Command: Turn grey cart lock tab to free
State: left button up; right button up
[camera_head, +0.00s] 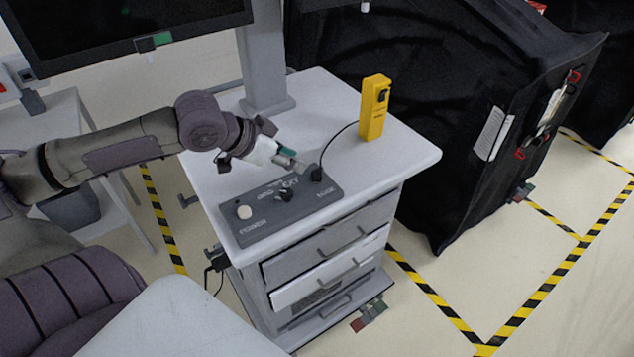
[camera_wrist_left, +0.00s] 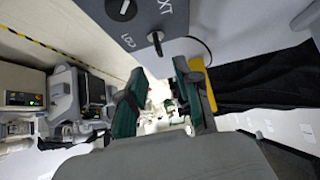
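The grey cart (camera_head: 330,245) stands in the middle of the head view, with a pale top and drawers. A small tab with red and grey-green parts (camera_head: 369,317) sticks out low at its front right corner; its setting is too small to read. Another dark fitting (camera_head: 216,258) shows at the front left corner. My left gripper (camera_head: 291,162) is over the cart top, close to the dark knob (camera_head: 316,173) of the control box; contact cannot be told. In the left wrist view its green-padded fingers (camera_wrist_left: 163,98) are apart with nothing between them. My right gripper is out of view.
The grey control box (camera_head: 265,222) has a pale button and dark knobs. A yellow handheld unit (camera_head: 373,108) stands behind it, with a cable. A black covered cart (camera_head: 440,110) stands close on the right. Floor with striped tape (camera_head: 560,275) is open at front right.

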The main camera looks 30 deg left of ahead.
aim_at(316, 169)
pick_arm(q)
jog(key=shift+w+d+f+b, duration=0.1)
jog(key=shift+w+f+b, duration=0.1)
jog(key=shift+f+b, duration=0.25)
jog(key=shift+w+d, duration=0.1)
jog(key=shift+w, duration=0.05)
jog(key=shift+w+d+f+b, duration=0.1)
jog(key=shift+w+f+b, duration=0.2)
jog(key=shift+b, duration=0.3)
jog(key=shift+w+d+f+b, duration=0.15)
jog(key=shift+w+f+b, duration=0.35)
jog(key=shift+b, duration=0.5)
jog(key=shift+w+f, duration=0.25)
jog(key=shift+x, duration=0.8)
jog(key=shift+w+d+f, duration=0.25)
jog(key=shift+w+f, duration=0.1)
jog(key=shift+f, duration=0.15)
jog(key=shift+b+x, duration=0.4)
jog(key=shift+x, duration=0.45)
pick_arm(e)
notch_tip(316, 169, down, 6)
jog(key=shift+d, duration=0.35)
